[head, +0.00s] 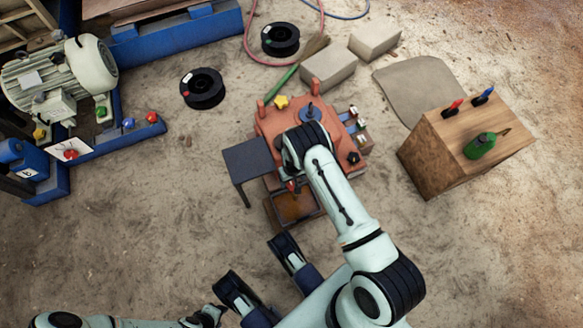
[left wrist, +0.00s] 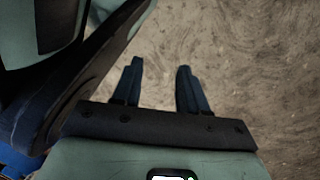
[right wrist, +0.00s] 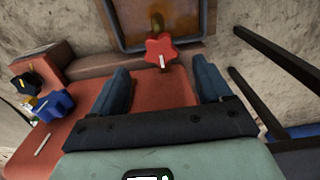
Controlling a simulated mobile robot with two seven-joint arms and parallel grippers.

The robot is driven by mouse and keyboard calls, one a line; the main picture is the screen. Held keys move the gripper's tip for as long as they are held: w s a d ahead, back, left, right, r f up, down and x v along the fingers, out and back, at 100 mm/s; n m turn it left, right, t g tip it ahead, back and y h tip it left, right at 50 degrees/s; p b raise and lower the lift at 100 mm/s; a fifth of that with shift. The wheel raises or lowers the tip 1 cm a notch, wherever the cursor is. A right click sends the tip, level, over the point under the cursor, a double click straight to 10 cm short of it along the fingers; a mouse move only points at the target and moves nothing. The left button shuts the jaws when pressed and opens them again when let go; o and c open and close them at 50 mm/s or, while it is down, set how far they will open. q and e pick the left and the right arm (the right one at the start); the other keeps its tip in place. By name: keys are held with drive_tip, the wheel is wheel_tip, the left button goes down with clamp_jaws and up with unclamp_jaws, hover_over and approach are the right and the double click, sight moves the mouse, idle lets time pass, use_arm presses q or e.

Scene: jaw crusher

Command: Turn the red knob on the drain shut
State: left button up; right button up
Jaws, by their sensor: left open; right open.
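The red star-shaped knob (right wrist: 160,52) has a white mark on its face, which points roughly up and down in the right wrist view. It sits at the edge of the red machine (right wrist: 140,115), beside the rust-brown tray (right wrist: 205,35). My right gripper (right wrist: 162,68) is open, its fingers on either side of the picture area just below the knob; I cannot tell whether they touch it. In the head view my right arm hangs over the machine (head: 272,125) and mostly hides that gripper. My left gripper (left wrist: 159,64) is open and empty above bare sand.
A dark side table (head: 247,158) stands left of the machine; its legs are close to my right gripper. Yellow (head: 281,102) and black (head: 353,157) star knobs are on the machine. A wooden crate (head: 425,155) stands right, a motor (head: 62,75) far left.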

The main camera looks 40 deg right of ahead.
sight(292, 186)
use_arm(q)
drive_tip(key=shift+g, duration=0.7)
drive_tip(key=s, duration=0.1)
drive_tip(key=s+f+b, duration=0.1)
drive_tip(key=s+f, duration=0.1)
drive_tip(key=s, duration=0.1)
drive_tip(key=shift+a+b, duration=0.25)
drive_tip(key=shift+b, duration=0.1)
use_arm(e)
wheel_tip(292, 186, down, 6)
drive_tip(key=shift+r, duration=0.1)
drive_tip(key=c, duration=1)
